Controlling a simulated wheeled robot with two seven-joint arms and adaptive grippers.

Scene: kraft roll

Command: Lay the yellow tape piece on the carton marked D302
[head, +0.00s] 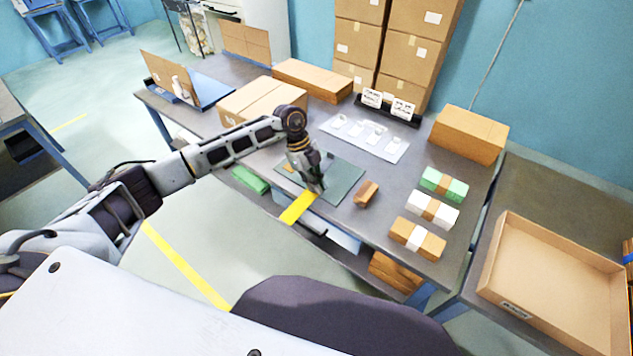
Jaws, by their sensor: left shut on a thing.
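My left gripper (317,187) is shut on the yellow tape piece (297,209), a flat strip hanging out toward the table's front edge. The gripper is over the dark green mat (343,180), and the strip's far end reaches past the mat's front side. Whether the strip touches the table, I cannot tell. Several brown cartons are in view: a closed one (262,100) behind my left arm, a long one (312,79) at the back and one (468,134) at the right back. No marking D302 can be read on any of them. My right gripper is not in view.
A small brown block (366,194) lies right of the mat. Banded green (444,184), white (431,208) and brown (417,238) bundles line the table's right side. A white sheet (364,137) lies behind the mat. A large open tray (487,283) stands at the right.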

